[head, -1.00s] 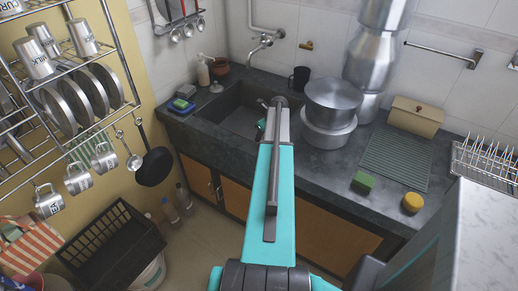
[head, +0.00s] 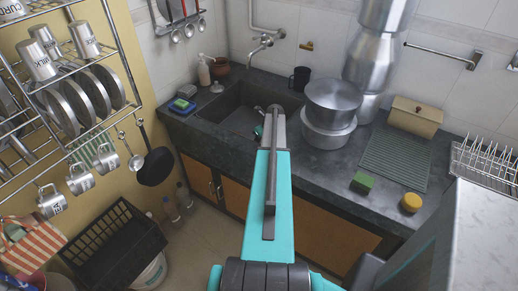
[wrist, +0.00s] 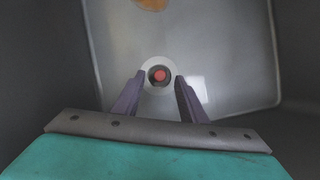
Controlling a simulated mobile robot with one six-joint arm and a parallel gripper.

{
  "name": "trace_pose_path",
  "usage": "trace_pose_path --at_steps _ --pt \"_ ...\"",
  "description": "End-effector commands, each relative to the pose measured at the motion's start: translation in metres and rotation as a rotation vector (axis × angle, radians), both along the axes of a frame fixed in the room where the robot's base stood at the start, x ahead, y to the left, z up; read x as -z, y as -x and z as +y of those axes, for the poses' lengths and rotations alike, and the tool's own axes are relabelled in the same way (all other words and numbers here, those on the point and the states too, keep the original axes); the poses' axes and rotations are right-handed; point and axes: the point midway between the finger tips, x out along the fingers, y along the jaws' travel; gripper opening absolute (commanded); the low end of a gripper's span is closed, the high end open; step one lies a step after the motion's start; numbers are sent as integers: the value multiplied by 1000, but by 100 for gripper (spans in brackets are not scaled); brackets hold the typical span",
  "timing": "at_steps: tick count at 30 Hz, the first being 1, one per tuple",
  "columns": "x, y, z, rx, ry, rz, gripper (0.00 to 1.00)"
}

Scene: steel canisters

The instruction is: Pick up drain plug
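The drain plug (wrist: 160,73) shows in the wrist view as a small dark round piece with a red centre, sitting within a pale drain ring on the floor of the sink (wrist: 230,60). My gripper (wrist: 160,78) is open, with one dark finger on each side of the plug in the picture. I see no contact between the fingers and the plug. In the head view my arm reaches into the sink (head: 233,112) and hides most of the gripper and the plug.
Stacked steel pots (head: 330,105) stand on the counter just right of the sink. A dark mug (head: 299,79) stands behind it. A tan item (wrist: 152,4) lies at the wrist view's top edge.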

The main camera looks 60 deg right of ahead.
Motion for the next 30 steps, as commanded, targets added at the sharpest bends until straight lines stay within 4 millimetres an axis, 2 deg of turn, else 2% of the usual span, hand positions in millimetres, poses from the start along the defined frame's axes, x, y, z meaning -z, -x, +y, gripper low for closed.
trace_pose_path --at_steps 7,24,26,30 --pt "19 -7 -3 1 0 0 38" --pt "20 -7 -3 2 0 0 38" --pt "20 -7 -3 2 0 0 30" --pt "20 -6 -4 2 0 0 6"
